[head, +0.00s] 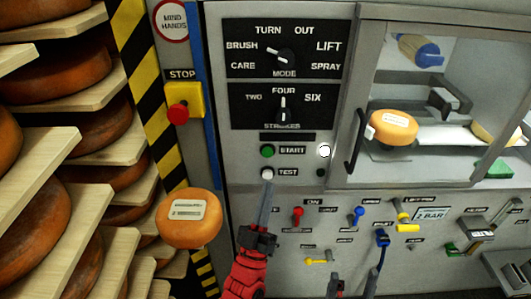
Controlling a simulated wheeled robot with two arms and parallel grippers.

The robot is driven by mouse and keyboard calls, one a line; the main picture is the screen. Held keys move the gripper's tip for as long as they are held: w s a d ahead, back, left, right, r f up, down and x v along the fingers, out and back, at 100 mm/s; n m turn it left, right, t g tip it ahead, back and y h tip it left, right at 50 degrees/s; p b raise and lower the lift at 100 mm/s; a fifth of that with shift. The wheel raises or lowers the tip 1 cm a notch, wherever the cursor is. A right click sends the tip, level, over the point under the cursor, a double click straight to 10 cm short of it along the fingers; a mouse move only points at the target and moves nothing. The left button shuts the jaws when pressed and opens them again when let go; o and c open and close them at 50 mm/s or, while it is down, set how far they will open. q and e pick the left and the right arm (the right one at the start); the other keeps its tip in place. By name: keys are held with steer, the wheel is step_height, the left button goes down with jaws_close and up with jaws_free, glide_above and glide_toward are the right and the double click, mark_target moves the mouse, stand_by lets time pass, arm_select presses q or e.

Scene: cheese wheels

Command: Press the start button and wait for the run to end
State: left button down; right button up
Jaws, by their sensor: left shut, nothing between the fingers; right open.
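The control panel (225,130) faces me. The green START button (267,151) is uncovered. The white TEST button (267,173) sits just below it. My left gripper (266,184) is shut and empty, pointing up; its tip is at the lower edge of the TEST button, and I cannot tell whether it touches. The MODE dial (285,57) points toward BRUSH and the STROKES dial (283,113) points up at FOUR. A round lamp (325,151) right of START looks white. My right gripper (353,286) is open at the bottom edge, mostly out of frame.
A cheese wheel (395,127) sits behind the clear door (450,100) with a black handle (354,140). Another labelled cheese (190,218) is left of my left arm. A red stop button (178,113) and cheese shelves (90,95) are at left. Coloured valves (298,214) line the lower panel.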

mark_target(268, 152)
arm_select(q)
steer(key=w+b, duration=0.3)
steer(key=w, duration=0.5)
steer(key=shift+w, duration=0.35)
stand_by(1.7)
steer(key=shift+w+b, duration=0.4)
steer(key=shift+b, duration=0.1)
